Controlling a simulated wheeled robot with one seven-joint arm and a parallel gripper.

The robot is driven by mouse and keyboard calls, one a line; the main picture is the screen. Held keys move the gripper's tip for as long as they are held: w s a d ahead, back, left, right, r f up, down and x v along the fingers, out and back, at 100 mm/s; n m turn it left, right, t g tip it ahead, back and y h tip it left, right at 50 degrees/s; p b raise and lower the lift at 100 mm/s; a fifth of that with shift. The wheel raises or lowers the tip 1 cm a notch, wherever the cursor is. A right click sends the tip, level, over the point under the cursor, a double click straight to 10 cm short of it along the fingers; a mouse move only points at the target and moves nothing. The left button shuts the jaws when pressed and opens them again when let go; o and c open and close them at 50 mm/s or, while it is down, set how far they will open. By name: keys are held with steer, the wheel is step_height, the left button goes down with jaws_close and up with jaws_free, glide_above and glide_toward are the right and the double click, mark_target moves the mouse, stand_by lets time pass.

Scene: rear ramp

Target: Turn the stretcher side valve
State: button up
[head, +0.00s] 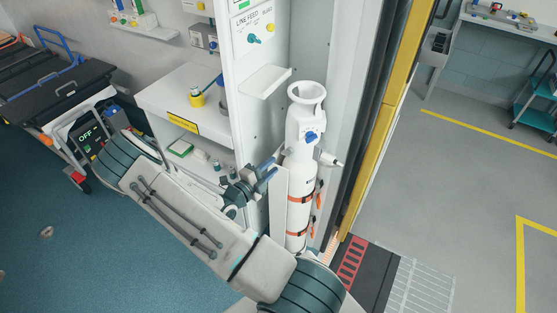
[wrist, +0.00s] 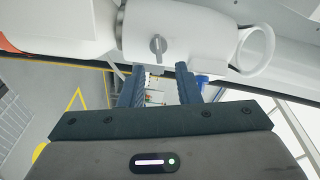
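A white cylinder (head: 300,200) stands upright against the cabinet side, held by orange straps. A blue knob (head: 312,137) is on its neck, with a white side outlet (head: 328,159) below. No label in view marks which knob is the stretcher side valve. In the wrist view the cylinder neck (wrist: 195,28) lies across the top, with a grey lever-like knob (wrist: 157,45) and, lower right, a blue knob (wrist: 203,78). My gripper (head: 268,168) is left of the cylinder in the head view. Its two fingers (wrist: 158,76) are apart with nothing between them, just short of the neck.
A panel marked LINE FEED (head: 250,25) carries a teal knob and a yellow knob above a small white shelf (head: 265,82). A stretcher (head: 50,85) stands left.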

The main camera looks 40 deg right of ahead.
steer(key=v, duration=0.6)
steer(key=shift+a+b, duration=0.3)
steer(key=shift+b, duration=0.15)
steer(key=shift+s, duration=0.1)
steer(key=s+a+r+n+y, duration=0.5)
steer(key=r+n, duration=0.3)
steer(key=n, duration=0.2)
steer(key=s+a+r+n+y, duration=0.5)
steer(key=r+n, duration=0.3)
steer(key=n, duration=0.2)
steer(key=s+a+r+n+y, duration=0.6)
steer(key=r+n+y, duration=0.1)
steer(key=n, duration=0.3)
steer(key=shift+s+r+n+y, duration=0.25)
steer(key=shift+r+n+y, duration=0.05)
steer(key=shift+r, duration=0.4)
